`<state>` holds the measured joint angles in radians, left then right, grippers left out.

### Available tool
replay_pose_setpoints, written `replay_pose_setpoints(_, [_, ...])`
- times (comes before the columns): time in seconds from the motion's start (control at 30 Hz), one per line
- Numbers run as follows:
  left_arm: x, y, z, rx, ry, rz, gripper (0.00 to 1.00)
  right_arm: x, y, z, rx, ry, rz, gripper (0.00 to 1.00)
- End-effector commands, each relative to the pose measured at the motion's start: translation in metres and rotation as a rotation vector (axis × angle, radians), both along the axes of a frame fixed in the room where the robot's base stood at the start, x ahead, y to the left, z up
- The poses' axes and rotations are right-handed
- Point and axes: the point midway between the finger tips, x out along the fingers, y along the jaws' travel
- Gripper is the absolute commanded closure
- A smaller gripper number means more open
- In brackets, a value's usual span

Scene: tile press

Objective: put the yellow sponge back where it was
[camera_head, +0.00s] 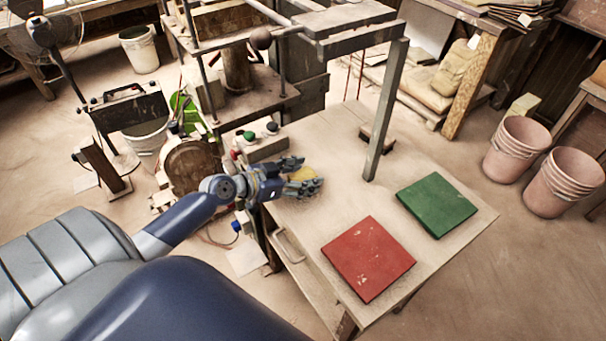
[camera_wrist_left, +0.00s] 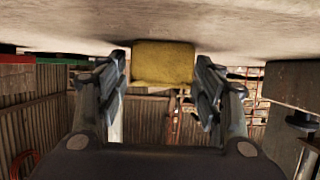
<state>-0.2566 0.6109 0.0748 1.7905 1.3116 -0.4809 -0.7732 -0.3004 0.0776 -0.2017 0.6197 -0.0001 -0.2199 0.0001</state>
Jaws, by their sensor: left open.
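The yellow sponge (camera_head: 304,174) rests on the wooden table at its left side, partly hidden by my left gripper (camera_head: 305,176). In the left wrist view the sponge (camera_wrist_left: 163,62) lies against the table surface, which fills the top of that picture. My left gripper (camera_wrist_left: 161,78) is open there, with one finger on each side of the sponge. A gap shows between each finger and the sponge. My right gripper is not in view.
A red tile (camera_head: 367,258) and a green tile (camera_head: 437,204) lie flat on the table (camera_head: 340,205). A metal press post (camera_head: 386,110) stands behind the gripper. Small knobs (camera_head: 249,135) sit at the table's left edge. Stacked pink buckets (camera_head: 565,182) stand on the floor at right.

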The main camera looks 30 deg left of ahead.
Motion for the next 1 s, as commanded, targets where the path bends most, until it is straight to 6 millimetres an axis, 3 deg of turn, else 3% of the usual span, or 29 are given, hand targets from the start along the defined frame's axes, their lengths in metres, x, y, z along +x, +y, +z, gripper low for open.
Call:
replay_pose_setpoints(0.23, [0.0, 0.0, 0.006, 0.0, 0.0, 0.0, 0.39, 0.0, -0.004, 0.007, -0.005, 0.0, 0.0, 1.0])
replay_pose_setpoints(0.37, [-0.014, 0.007, 0.006, 0.003, 0.002, 0.0, 0.39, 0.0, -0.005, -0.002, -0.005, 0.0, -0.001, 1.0])
replay_pose_setpoints(0.7, [-0.063, 0.026, 0.026, 0.001, 0.003, 0.0, 0.39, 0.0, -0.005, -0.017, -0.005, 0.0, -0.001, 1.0])
replay_pose_setpoints(1.0, [-0.094, 0.039, 0.043, -0.002, 0.001, 0.001, 0.39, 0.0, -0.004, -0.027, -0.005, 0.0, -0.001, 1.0])
